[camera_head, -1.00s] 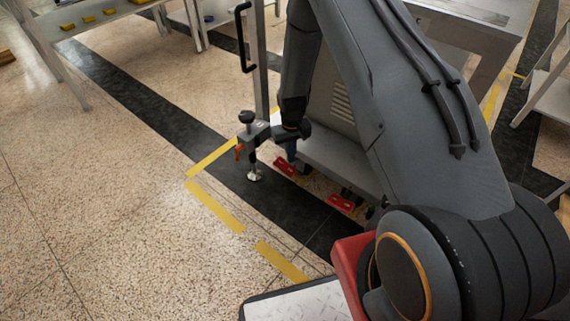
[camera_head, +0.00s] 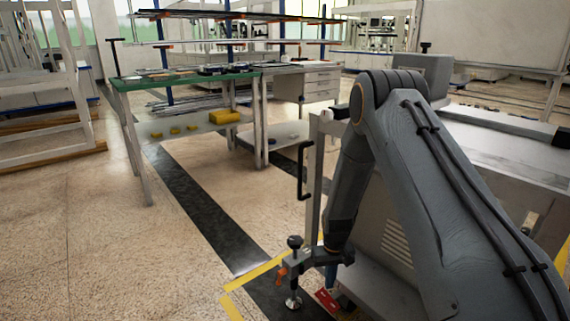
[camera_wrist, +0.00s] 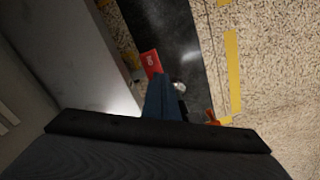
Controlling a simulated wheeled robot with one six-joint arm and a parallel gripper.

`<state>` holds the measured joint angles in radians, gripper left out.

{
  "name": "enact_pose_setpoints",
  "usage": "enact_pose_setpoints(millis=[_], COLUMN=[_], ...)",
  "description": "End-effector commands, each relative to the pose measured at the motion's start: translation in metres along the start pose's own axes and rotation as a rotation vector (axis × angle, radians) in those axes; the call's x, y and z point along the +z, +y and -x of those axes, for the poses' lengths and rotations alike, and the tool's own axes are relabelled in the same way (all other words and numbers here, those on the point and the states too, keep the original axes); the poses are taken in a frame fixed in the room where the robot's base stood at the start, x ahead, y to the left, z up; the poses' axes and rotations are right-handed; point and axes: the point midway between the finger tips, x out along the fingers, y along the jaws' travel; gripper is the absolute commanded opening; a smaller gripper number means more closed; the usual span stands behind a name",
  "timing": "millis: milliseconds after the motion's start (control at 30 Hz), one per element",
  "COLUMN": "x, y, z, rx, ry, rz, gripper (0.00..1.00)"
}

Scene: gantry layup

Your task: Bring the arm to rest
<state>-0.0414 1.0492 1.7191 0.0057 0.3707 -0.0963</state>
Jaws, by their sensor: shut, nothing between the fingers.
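My gripper (camera_head: 331,277) hangs at the low end of my folded arm, which rises to an elbow and comes down again in the head view. Its blue fingers are mostly hidden there behind the dark fitting of the stand. In the wrist view the blue fingers of my gripper (camera_wrist: 160,88) are together, pointing down towards the floor, with nothing seen between them. They appear close to a red caster pedal (camera_wrist: 151,63) and a levelling foot (camera_wrist: 180,87); the exact gap cannot be told.
The grey cabinet (camera_head: 396,242) on casters stands right beside my arm's end. Its levelling foot (camera_head: 293,302) and orange lever (camera_head: 282,273) stick out to the left. A green-topped bench (camera_head: 185,82) stands further back. Open speckled floor (camera_head: 110,240) lies to the left.

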Motion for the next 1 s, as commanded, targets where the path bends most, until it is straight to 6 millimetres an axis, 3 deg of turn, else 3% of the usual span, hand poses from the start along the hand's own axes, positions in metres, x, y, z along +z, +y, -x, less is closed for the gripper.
enact_pose_setpoints(millis=[33,267,500,800,1000], x=[0.000,0.031,0.093,0.199,0.257], y=[-0.017,-0.096,-0.165,-0.219,-0.231], z=[0.022,0.115,0.198,0.275,0.300], rx=[-0.001,-0.010,-0.023,-0.043,-0.054], ry=[0.008,0.015,0.021,0.025,0.024], rz=[0.021,0.117,0.216,0.341,0.400], gripper=[0.00,0.00,0.00,0.00,0.00])
